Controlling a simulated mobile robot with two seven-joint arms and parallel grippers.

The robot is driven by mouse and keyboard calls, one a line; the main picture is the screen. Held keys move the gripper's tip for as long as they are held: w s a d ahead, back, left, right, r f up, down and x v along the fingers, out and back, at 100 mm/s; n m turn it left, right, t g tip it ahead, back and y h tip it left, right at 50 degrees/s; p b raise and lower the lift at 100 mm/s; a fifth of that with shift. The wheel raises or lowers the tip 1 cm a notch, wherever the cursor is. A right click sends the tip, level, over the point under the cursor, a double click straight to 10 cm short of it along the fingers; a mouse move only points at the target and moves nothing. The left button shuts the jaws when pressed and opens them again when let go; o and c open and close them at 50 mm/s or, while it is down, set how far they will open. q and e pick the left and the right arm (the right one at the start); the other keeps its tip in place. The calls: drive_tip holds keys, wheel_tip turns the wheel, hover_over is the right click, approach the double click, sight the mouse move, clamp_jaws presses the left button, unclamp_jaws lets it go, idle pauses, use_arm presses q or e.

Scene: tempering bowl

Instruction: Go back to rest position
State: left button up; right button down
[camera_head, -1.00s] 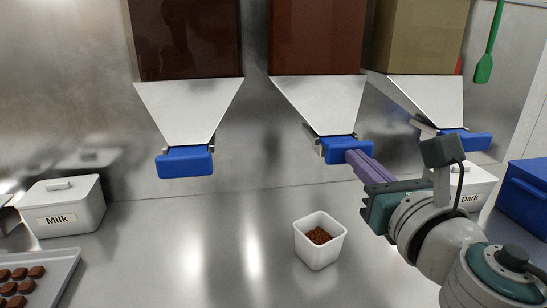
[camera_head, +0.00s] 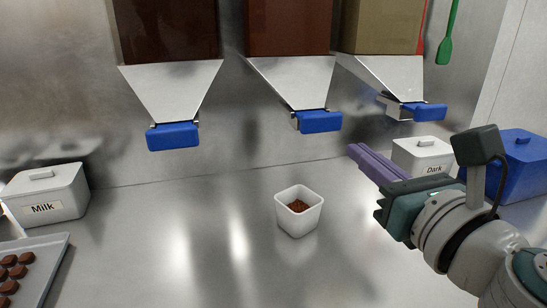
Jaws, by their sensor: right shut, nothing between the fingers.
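My right gripper (camera_head: 356,152) comes in from the right with its purple fingers shut and empty. It is in the air, to the right of the white cup and below the right-hand dispensers, touching neither. The small white square cup (camera_head: 298,221) stands upright on the metal counter and holds brown chocolate pieces. The middle dispenser (camera_head: 292,82) has a blue handle (camera_head: 320,122) at its spout, apart from my fingers. My left gripper is not in view.
Other dispensers stand at left (camera_head: 172,90) and right (camera_head: 385,75). A Milk box (camera_head: 45,195) and a tray of chocolates (camera_head: 50,262) are at left. A Dark box (camera_head: 421,153) and a blue bin (camera_head: 522,165) are at right. The counter left of the cup is clear.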

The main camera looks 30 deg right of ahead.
drive_tip(key=b+v, duration=0.1)
drive_tip(key=v, duration=0.3)
drive_tip(key=shift+s, duration=0.25)
